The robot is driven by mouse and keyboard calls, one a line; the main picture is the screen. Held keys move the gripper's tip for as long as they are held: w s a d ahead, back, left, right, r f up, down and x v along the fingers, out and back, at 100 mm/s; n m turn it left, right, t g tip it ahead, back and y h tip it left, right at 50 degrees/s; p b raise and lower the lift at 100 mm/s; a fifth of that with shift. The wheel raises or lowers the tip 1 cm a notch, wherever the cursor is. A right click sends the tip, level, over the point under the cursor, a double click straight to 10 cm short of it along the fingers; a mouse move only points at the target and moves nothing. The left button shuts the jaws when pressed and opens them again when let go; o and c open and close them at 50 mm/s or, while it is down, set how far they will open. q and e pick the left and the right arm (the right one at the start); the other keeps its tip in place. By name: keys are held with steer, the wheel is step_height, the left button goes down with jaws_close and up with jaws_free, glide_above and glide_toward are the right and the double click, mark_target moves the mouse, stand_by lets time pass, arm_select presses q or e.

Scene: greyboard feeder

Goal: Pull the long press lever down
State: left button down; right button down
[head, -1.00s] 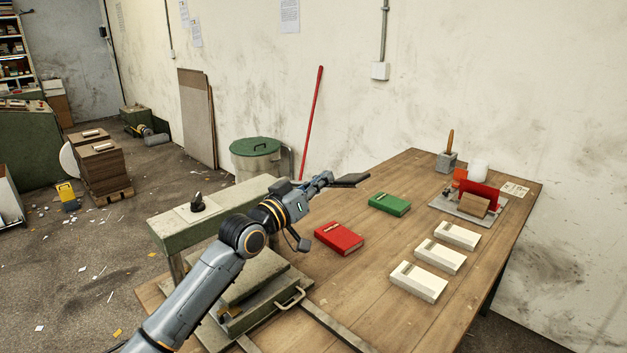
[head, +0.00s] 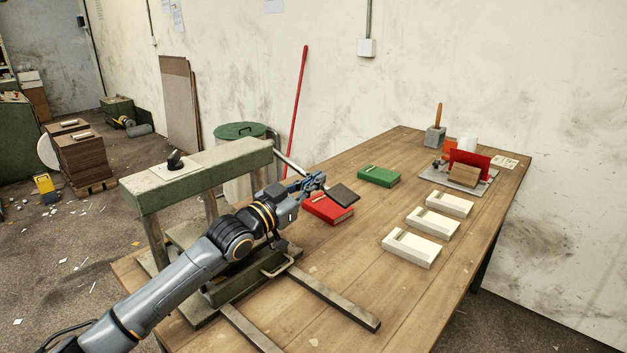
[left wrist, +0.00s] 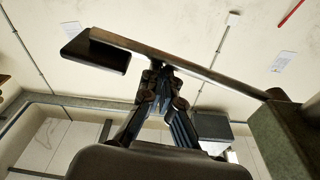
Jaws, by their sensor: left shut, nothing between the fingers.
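The long press lever (head: 291,163) is a thin metal bar that leaves the right end of the green press beam and slopes down to a flat black end piece (head: 342,195). In the left wrist view the lever (left wrist: 205,72) crosses just past my fingertips, with its black end piece (left wrist: 95,52) at the upper left. My left gripper (head: 315,182) is shut and empty, right at the lever near that end piece. In the left wrist view my fingertips (left wrist: 160,76) meet close to the bar; I cannot tell for certain whether they touch it. My right gripper is out of view.
The green press (head: 205,175) stands on the wooden table (head: 330,270), partly behind my left arm. A green book (head: 379,176) and white blocks (head: 411,249) lie further right. Two rails (head: 335,300) reach forward from the press.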

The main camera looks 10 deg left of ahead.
arm_select(q)
steer(key=shift+f, duration=0.55)
step_height(320, 180, up, 6)
steer(key=d+p, duration=0.1)
steer(key=p, duration=0.4)
steer(key=f+b+v, duration=0.1)
steer(key=b+v, duration=0.2)
steer(key=v, duration=0.7)
steer(key=shift+d+f, duration=0.1)
